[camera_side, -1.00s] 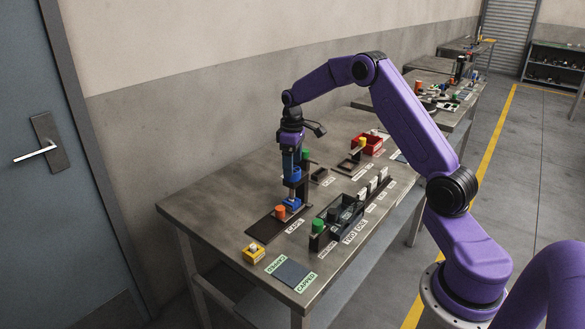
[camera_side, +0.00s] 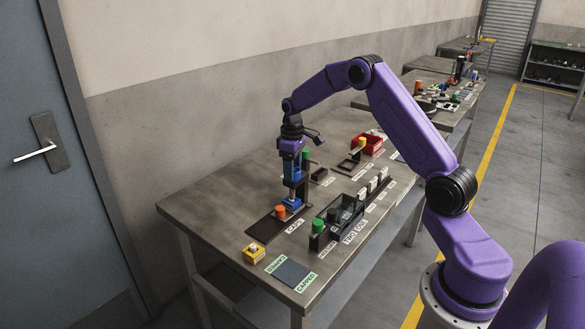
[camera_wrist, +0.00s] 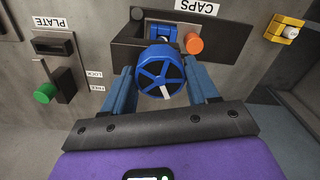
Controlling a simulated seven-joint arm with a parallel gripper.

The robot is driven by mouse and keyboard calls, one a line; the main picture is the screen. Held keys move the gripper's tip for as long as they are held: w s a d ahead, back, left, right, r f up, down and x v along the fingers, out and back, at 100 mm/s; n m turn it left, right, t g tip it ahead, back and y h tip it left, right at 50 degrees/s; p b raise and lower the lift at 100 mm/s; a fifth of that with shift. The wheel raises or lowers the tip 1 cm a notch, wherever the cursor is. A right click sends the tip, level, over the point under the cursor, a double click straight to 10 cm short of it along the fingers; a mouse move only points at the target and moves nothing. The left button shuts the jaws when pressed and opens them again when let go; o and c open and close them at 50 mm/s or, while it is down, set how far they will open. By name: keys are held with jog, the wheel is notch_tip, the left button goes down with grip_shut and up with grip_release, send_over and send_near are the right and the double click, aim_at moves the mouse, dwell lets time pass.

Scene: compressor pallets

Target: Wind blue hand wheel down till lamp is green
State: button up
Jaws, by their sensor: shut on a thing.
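The blue spoked hand wheel (camera_wrist: 160,70) sits between the two blue fingers of my gripper (camera_wrist: 162,88) in the wrist view, one finger at each side of its rim. A white mark shows low on the wheel. My gripper (camera_side: 292,170) is shut on the wheel and points down over a blue block (camera_side: 292,203) on the dark press plate (camera_side: 266,229). An orange round piece (camera_side: 280,212) stands beside that block. The dome shows no green.
A green knob (camera_side: 318,225) stands on the dark fixture (camera_side: 345,222) at right; LOCK and FREE labels lie beside it in the wrist view. A red bin (camera_side: 370,146) is farther back. The table's left part is clear.

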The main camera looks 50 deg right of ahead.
jog(key=shift+m, duration=1.2)
jog(key=o, duration=1.1)
jog(key=shift+c, duration=0.2)
notch_tip(320, 180, up, 18)
jog(key=shift+f, duration=0.25)
